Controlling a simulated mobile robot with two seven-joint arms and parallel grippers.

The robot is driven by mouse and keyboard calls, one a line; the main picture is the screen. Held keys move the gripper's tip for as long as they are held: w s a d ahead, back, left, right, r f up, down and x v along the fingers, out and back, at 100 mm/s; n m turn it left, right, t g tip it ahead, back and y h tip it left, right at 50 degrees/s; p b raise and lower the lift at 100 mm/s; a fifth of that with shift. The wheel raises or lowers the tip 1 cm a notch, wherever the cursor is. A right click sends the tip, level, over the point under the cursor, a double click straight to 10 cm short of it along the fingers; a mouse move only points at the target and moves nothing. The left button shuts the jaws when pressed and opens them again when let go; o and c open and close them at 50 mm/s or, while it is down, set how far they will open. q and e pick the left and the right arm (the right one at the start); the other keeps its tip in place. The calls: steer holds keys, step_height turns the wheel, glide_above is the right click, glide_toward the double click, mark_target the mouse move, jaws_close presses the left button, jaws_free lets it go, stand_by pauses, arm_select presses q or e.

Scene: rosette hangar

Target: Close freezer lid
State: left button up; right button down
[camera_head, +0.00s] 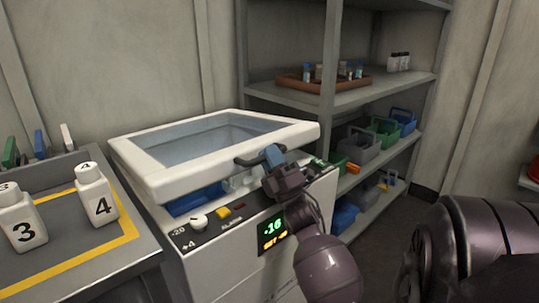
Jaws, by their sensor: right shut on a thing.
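A white chest freezer (216,265) stands in the middle of the view. Its lid (220,174), a white frame around a glass pane, sits a little raised at the front, and a gap shows beneath its front edge. Blue and pale contents show in the gap. A dark handle (262,157) is on the lid's front edge at the right. My right gripper (272,158) is shut on the handle; its fingers hide part of it. My left gripper is not in view.
A table (84,263) with numbered white bottles (97,194) adjoins the freezer on the left. A grey shelf rack (345,95) with a brown tray (322,84) and coloured baskets (384,131) stands behind and right. The freezer's front panel has a knob (197,221) and a display (272,230).

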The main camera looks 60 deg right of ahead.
steer(key=c, duration=1.1)
jaws_free()
steer(key=shift+w, duration=0.15)
